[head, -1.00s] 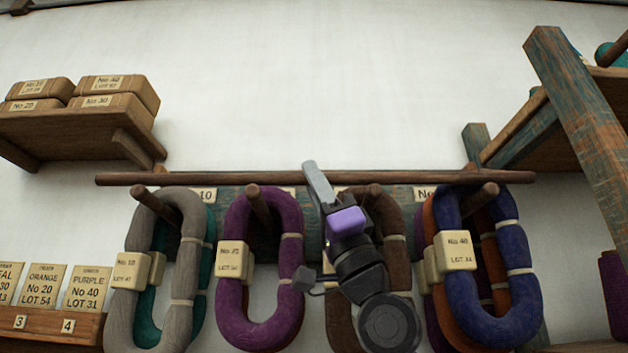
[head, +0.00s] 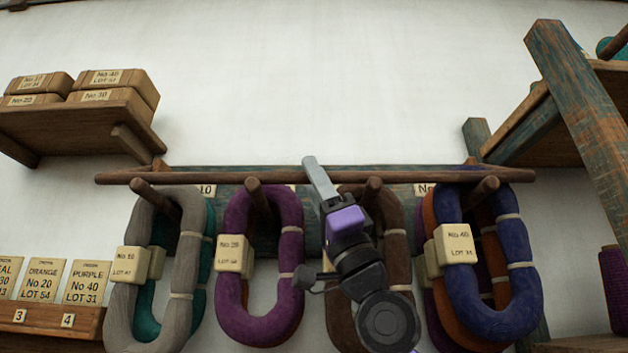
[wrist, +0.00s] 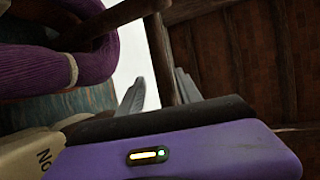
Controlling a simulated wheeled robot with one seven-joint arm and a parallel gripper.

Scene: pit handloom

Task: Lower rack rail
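The rack rail (head: 240,178) is a long dark brown rod running level across the front of the hanging rack, above the hanks. A strip of the board behind it shows above the rail, with short end pieces at both ends. My gripper (head: 312,165) reaches up from below and stands across the rail near its middle; one grey finger shows in front. In the wrist view the rail (wrist: 160,60) passes between the two grey fingers (wrist: 158,90). A pale gap shows between the left finger and the rail, so the gripper looks open around it.
Pegs below the rail carry grey (head: 185,285), purple (head: 265,325), brown (head: 345,325) and blue (head: 480,325) hanks close beside my arm. A shelf with boxes (head: 70,140) is at left, a timber post (head: 580,110) at right. The wall above is clear.

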